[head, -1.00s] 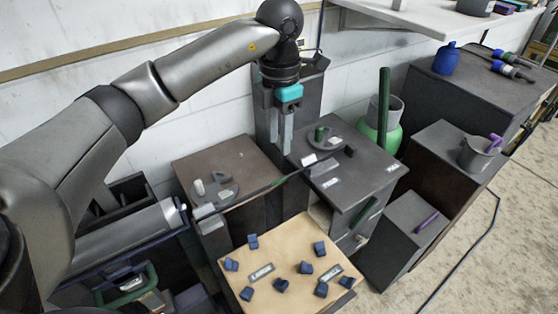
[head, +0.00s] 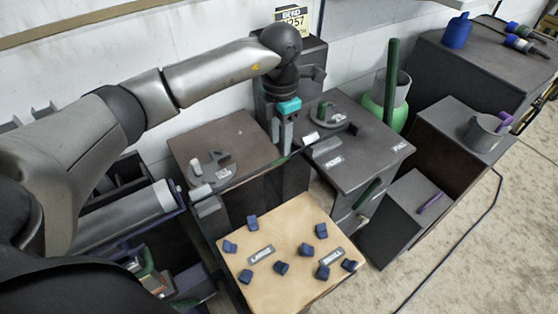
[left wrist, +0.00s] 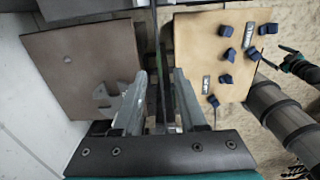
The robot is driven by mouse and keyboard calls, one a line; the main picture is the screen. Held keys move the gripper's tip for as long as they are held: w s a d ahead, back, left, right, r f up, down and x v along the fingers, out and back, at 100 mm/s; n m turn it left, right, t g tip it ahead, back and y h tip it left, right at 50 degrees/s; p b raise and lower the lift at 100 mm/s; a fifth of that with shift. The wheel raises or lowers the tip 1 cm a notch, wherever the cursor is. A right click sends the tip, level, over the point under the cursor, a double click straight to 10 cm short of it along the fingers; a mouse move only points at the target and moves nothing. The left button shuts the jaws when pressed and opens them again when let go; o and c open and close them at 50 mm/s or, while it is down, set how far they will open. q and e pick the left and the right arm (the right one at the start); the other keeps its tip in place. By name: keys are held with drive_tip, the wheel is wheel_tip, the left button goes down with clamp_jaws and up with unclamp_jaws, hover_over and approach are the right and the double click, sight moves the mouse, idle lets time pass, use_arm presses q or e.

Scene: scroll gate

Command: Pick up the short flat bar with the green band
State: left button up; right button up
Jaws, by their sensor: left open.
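A thin dark bar (head: 250,177) lies across the gap between the left and right cabinet tops. It also shows in the left wrist view (left wrist: 160,60), running lengthwise between my fingers; a green strip shows beside it there, but I cannot tell whether it is the band. My left gripper (head: 282,145) is open, pointing down over the bar near the right cabinet. In the left wrist view its two fingers (left wrist: 160,80) stand either side of the bar, with gaps. A dark jointed part with a teal band, probably my right gripper (left wrist: 295,62), shows at the right edge.
Round grey fixtures stand on the left cabinet (head: 222,125) and right cabinet (head: 375,160). A tan board (head: 300,225) with several blue blocks stands in front. A purple bar (head: 430,202) lies on a low dark box; a grey mug (head: 485,132) stands behind.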

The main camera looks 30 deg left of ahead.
sight(279, 161)
use_arm(q)
wheel_tip(279, 161, down, 5)
drive_tip(key=shift+s+a+r+b, duration=0.1)
drive_tip(key=shift+a+b, duration=0.05)
drive_tip(key=shift+b, duration=0.2)
clamp_jaws()
idle(1.2)
